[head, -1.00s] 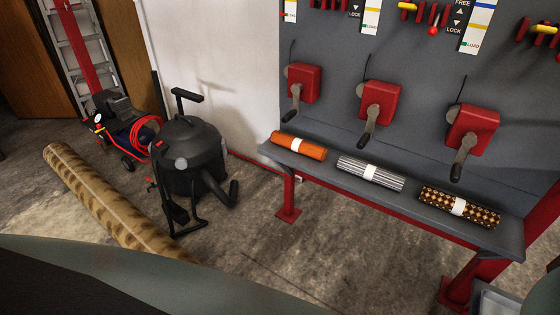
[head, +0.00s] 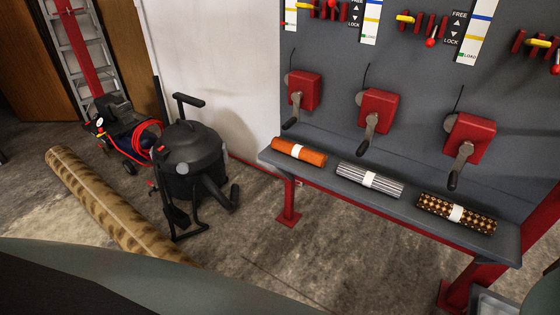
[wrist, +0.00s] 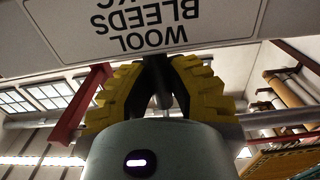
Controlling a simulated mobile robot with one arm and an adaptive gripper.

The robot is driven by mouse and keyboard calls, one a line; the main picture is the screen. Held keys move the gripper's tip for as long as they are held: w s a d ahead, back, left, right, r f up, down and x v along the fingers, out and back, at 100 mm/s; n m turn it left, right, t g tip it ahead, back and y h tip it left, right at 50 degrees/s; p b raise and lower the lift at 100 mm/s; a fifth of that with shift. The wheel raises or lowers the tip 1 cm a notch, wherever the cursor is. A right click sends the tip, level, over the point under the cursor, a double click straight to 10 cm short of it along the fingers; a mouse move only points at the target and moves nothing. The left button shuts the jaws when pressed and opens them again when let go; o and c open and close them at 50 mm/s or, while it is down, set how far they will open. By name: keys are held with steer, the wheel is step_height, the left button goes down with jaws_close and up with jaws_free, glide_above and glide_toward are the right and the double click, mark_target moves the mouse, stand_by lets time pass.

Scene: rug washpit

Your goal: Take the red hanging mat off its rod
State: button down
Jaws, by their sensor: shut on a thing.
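No red hanging mat and no rod that I can tie to it shows in either view. My gripper (wrist: 160,72) shows only in the wrist view, with yellow ridged fingers. It is shut on a dark, narrow upright piece (wrist: 162,97) that shows between the fingers. I cannot tell what this piece belongs to. In the head view, three red crank boxes stand in a row on the grey panel: left (head: 304,90), middle (head: 377,111) and right (head: 470,137). Their crank arms point downward. Levers and colour scales (head: 370,20) show above them.
A pale sign (wrist: 140,25) with upside-down lettering is close above my fingertips. A grey shelf (head: 328,172) holds orange, grey-striped and brown-patterned rolls. A black vacuum (head: 190,160), a pressure washer (head: 125,135) and a tan rolled rug (head: 110,205) stand or lie at left. Bare floor lies between.

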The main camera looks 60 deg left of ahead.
steer(key=p+v, duration=0.3)
steer(key=v, duration=1.1)
steer(key=shift+a, duration=0.15)
stand_by(0.9)
stand_by(0.4)
